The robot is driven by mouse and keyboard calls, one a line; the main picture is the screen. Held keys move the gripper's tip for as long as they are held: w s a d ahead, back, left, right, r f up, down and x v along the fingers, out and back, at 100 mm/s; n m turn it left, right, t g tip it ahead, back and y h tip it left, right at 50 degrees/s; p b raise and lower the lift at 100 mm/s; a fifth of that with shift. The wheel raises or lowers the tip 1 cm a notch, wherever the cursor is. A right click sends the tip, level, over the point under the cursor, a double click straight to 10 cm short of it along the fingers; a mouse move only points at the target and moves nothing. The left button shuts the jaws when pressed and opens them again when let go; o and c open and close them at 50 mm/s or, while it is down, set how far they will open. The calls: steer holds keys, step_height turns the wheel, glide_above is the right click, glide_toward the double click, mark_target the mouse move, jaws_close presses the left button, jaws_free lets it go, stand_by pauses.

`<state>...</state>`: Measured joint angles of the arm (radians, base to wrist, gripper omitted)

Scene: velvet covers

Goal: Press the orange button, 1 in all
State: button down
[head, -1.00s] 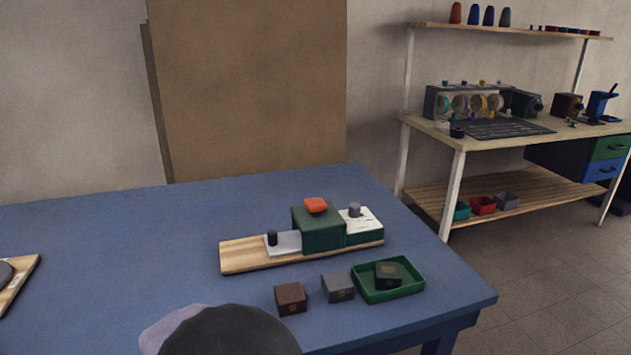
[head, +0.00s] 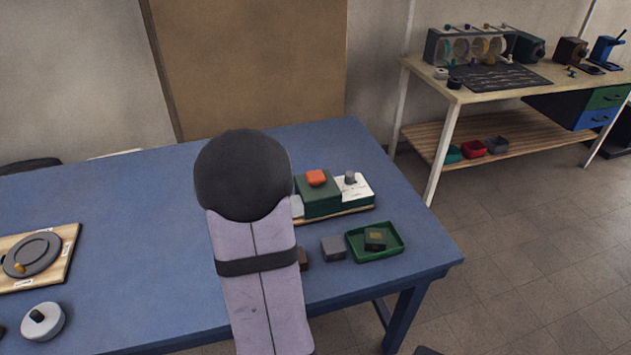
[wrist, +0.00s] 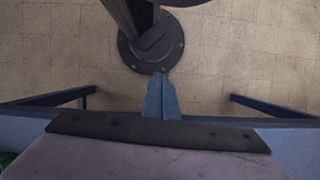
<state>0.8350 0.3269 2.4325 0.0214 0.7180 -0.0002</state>
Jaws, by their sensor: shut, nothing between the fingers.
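The orange button (head: 316,177) sits on top of a dark green box (head: 320,201) on the blue table, right of centre in the head view. Nothing touches the button. My gripper (wrist: 162,78) shows in the wrist view with its fingers shut together and nothing between them. In the head view my arm stands in front of the left end of the button's board, and the gripper itself cannot be made out there. The wrist view shows no button.
A grey knob (head: 350,177) stands on a white plate right of the button. In front are a grey block (head: 333,248), a partly hidden brown block (head: 303,258) and a green tray (head: 390,254) with a dark block. A board with a grey disc (head: 32,254) lies left.

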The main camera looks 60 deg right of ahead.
steer(key=d+r+m+t+y+p, duration=0.1)
steer(key=d+r+m+t+p, duration=0.4)
steer(key=d+r+m+p, duration=1.25)
steer(key=w+d+f+m+t+h+p, duration=0.1)
steer(key=w+d+m+t+p, duration=0.15)
steer(key=d, duration=0.45)
steer(key=w+d+m+t+h+p, duration=0.1)
steer(key=w+d+h+p, duration=0.15)
steer(key=d, duration=0.45)
steer(key=w+d+r+m+t+h, duration=0.2)
steer(key=w+d+r+m, duration=0.3)
steer(key=m, duration=1.1)
steer(key=d+r+t, duration=0.1)
steer(key=d+r, duration=0.2)
steer(key=shift+w+d+r+p, duration=0.15)
steer(key=shift+w+d+p, duration=0.05)
steer(key=shift+w+p, duration=0.15)
